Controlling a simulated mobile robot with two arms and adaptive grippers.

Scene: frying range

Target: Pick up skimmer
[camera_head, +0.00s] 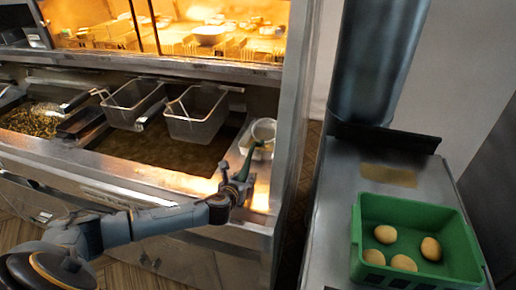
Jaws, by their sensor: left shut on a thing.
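The skimmer (263,131) has a round, pale metal head and a dark green handle (245,165). Its head lies at the right end of the fryer, over the metal ledge beside the oil. My left gripper (238,181) comes in from the left over the fryer's front edge and is shut on the skimmer's handle. The fingers are small and partly hidden against the handle. I cannot tell whether the skimmer is clear of the ledge. My right gripper is not in view.
Wire fry baskets (197,115) hang above the oil (165,150), left of the skimmer. A lit warming cabinet (190,30) stands behind. At right, a green crate (375,213) with several round, pale buns sits on a metal counter (328,215), across a narrow gap.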

